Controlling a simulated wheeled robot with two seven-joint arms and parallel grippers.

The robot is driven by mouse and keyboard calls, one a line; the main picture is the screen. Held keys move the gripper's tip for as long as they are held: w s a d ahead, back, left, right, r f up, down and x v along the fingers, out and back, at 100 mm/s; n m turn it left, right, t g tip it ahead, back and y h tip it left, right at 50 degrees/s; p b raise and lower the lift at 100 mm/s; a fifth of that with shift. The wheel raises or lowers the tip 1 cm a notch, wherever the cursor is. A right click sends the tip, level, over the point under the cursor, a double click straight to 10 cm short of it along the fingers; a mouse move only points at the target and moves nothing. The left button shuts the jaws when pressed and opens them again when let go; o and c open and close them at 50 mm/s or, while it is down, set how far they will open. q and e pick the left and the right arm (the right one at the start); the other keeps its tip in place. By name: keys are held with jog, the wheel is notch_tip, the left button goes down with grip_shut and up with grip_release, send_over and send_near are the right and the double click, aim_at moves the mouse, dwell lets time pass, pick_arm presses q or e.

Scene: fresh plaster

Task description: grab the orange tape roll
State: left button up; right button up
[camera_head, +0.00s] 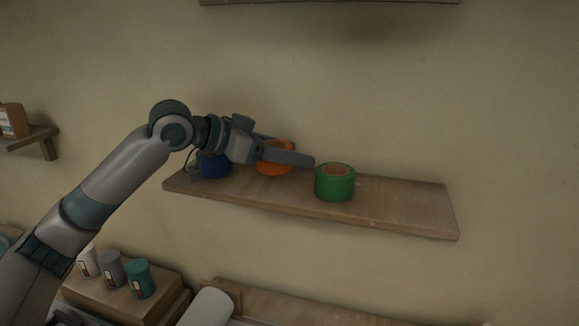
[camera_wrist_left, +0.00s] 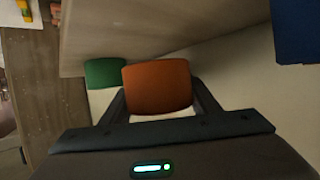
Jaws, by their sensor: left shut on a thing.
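The orange tape roll (camera_head: 272,166) is on the wooden shelf, partly hidden behind my left gripper (camera_head: 289,152) in the head view. In the left wrist view the orange roll (camera_wrist_left: 158,88) sits between the two fingers of my left gripper (camera_wrist_left: 160,103), which is shut on it. I cannot tell whether the roll still touches the shelf. My right gripper is in neither view.
A green tape roll (camera_head: 335,182) stands on the wooden shelf (camera_head: 400,205) to the right of the orange one. A blue roll (camera_head: 213,165) is to its left. The shelf's right end is clear. Several small cans (camera_head: 139,278) stand on a box below.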

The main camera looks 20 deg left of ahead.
pick_arm(q)
jog(key=s+d+r+b, duration=0.3)
jog(key=s+d+r, duration=0.5)
jog(key=shift+d+b, duration=0.3)
jog(key=shift+b, duration=0.1)
